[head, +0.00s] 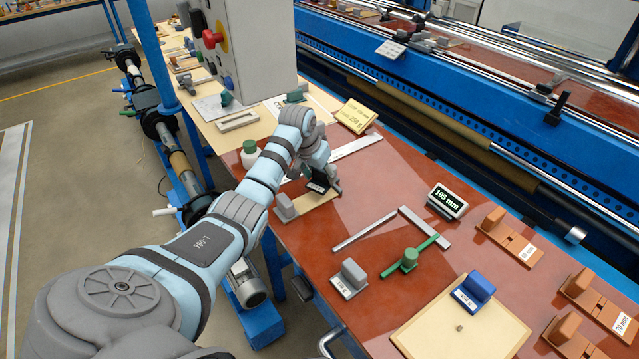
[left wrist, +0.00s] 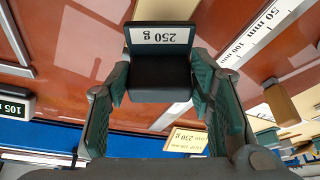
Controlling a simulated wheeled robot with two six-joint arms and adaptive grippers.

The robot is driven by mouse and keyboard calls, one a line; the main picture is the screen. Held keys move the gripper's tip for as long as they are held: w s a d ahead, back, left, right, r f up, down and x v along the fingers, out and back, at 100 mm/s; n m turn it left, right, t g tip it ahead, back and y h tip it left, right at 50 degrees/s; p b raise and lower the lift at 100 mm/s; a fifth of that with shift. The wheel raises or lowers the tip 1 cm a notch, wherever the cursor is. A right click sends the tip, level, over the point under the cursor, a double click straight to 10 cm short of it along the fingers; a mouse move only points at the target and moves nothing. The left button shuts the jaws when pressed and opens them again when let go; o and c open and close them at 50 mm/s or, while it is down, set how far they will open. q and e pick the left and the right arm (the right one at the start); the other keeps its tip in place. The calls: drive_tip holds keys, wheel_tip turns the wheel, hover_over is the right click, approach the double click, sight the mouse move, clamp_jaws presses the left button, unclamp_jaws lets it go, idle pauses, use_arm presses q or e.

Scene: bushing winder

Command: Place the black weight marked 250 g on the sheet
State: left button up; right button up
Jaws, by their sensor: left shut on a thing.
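The black weight (head: 318,183) has a white label; in the left wrist view (left wrist: 160,72) the label reads 250 g, upside down. My left gripper (head: 323,178) is shut on it, with a finger (left wrist: 104,100) on each side. It is over the far left part of the red-brown table, beside a narrow tan board (head: 308,206) with a grey block; I cannot tell whether the weight touches anything below. A wide cream sheet (head: 425,325) lies at the table's front right with a blue weight (head: 474,291) on it. My right gripper is not in view.
A yellow sign (head: 356,116) and a steel ruler (head: 357,146) are behind the gripper. Orange-brown blocks (head: 510,240) line the right.

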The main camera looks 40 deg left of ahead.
sight(317, 186)
use_arm(q)
drive_tip(key=f, duration=0.1)
drive_tip(key=s+f, duration=0.1)
drive_tip(key=f, duration=0.1)
drive_tip(key=shift+s, duration=0.2)
drive_tip(key=shift+f, duration=0.15)
drive_tip(key=o, duration=1.4)
drive_tip(key=shift+w+f, duration=0.1)
drive_tip(key=shift+w, duration=0.1)
drive_tip(key=shift+s, duration=0.1)
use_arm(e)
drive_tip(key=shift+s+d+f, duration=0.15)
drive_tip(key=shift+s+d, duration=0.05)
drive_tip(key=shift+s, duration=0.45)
use_arm(q)
drive_tip(key=v, duration=1.2)
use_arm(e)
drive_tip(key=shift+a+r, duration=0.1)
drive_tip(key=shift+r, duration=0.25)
